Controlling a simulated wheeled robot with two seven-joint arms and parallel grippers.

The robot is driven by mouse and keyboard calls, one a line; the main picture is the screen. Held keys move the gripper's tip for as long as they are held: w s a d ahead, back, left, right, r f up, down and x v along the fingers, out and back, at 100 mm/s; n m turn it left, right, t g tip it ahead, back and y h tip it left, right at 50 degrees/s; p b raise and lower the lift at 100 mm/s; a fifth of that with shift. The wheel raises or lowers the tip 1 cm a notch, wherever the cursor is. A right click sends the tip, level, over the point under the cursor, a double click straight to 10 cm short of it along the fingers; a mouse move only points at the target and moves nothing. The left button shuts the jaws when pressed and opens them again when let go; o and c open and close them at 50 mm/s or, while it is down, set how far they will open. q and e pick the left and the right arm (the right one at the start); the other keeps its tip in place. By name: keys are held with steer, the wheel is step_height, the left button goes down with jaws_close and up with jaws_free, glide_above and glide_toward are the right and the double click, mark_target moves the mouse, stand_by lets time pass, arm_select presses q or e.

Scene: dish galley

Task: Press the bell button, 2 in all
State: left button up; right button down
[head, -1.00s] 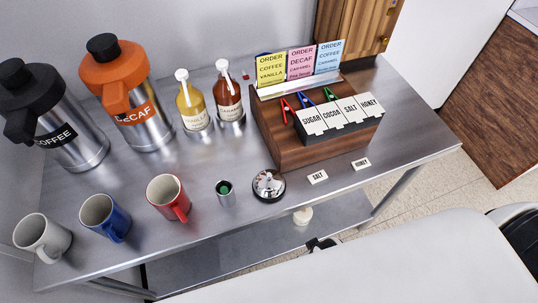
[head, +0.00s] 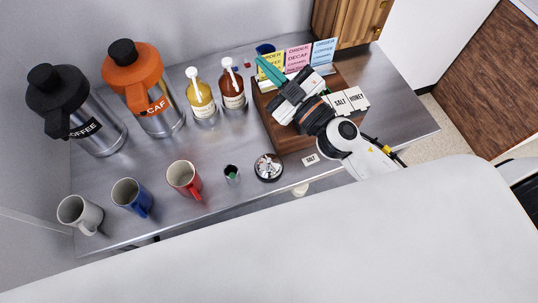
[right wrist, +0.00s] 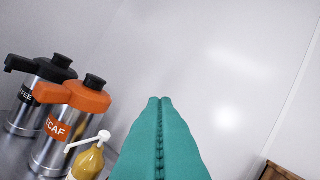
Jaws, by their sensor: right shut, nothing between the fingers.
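The bell (head: 268,167) is a chrome dome on a dark round base. It stands on the steel table, right of a small metal cup with something green inside (head: 231,174). My right gripper (head: 262,62) has teal fingers, shut and empty. It is above the wooden organizer, beyond the bell and apart from it. Its fingers also fill the lower middle of the right wrist view (right wrist: 160,105), where the bell does not show. My left gripper is not in view.
White, blue and red mugs (head: 184,178) stand along the front edge. Coffee and decaf (head: 143,88) jugs and two pump bottles (head: 233,92) stand behind. My right arm partly hides the wooden organizer (head: 287,137) and order cards. A salt label (head: 311,159) lies right of the bell.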

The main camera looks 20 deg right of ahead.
steer(key=s+a+n+g+y, duration=0.2)
steer(key=a+n+g+y, duration=0.3)
steer(key=n, duration=0.2)
steer(key=n+g+h, duration=0.5)
steer(key=n+g, duration=0.1)
steer(key=g, duration=0.5)
glide_above(269, 160)
steer(key=d, duration=0.1)
step_height(269, 160, down, 15)
steer(key=shift+s+d+f, duration=0.15)
steer(key=shift+d+f, duration=0.05)
steer(key=shift+f, duration=0.1)
step_height(269, 160, down, 7)
steer(key=b, duration=0.4)
steer(key=shift+r+b, duration=0.2)
steer(key=shift+b, duration=0.1)
steer(key=shift+f+b, duration=0.4)
steer(key=shift+f, duration=0.55)
